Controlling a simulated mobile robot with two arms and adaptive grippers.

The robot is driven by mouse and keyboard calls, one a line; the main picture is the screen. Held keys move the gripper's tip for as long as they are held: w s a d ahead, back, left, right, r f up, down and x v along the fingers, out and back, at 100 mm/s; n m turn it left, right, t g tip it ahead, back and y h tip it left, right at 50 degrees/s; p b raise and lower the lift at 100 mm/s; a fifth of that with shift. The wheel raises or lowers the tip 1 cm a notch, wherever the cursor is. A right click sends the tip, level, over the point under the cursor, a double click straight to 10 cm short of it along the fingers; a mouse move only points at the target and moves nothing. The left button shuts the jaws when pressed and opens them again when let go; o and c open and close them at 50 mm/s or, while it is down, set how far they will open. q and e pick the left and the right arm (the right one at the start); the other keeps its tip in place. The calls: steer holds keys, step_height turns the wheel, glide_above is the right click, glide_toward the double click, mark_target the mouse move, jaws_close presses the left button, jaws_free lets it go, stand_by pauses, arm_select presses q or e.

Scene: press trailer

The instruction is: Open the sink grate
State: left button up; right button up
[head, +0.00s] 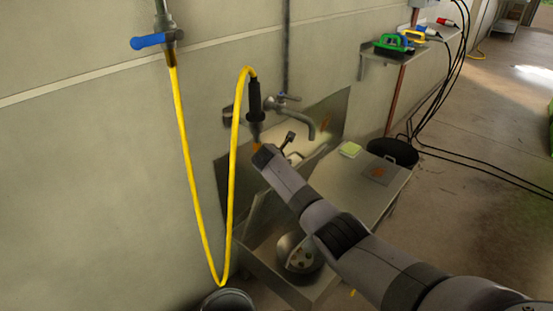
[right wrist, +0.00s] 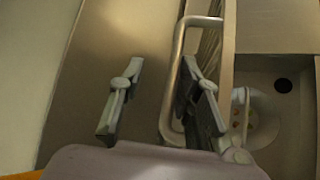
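The sink grate (right wrist: 209,48) shows in the right wrist view as a narrow strip of slats with a metal U-shaped handle (right wrist: 178,55). My right gripper (right wrist: 155,88) is open, with its two fingers apart. The long bar of the handle lies between the fingers, closer to the right finger, which partly covers it. Whether they touch is not clear. In the head view my right gripper (head: 280,148) is over the sink by the wall, below the tap (head: 310,120). My arm hides much of the sink there. My left gripper is not in view.
A steel counter (head: 340,195) holds a yellow-green sponge (head: 350,149). A yellow hose (head: 188,170) hangs to the left of my arm. A black bucket (head: 392,150) stands behind the counter. A shelf (head: 395,55) is on the wall.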

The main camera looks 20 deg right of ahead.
steer(key=v, duration=1)
steer(key=shift+s+a+r, duration=0.1)
steer(key=shift+s+r, duration=0.15)
steer(key=shift+s, duration=0.05)
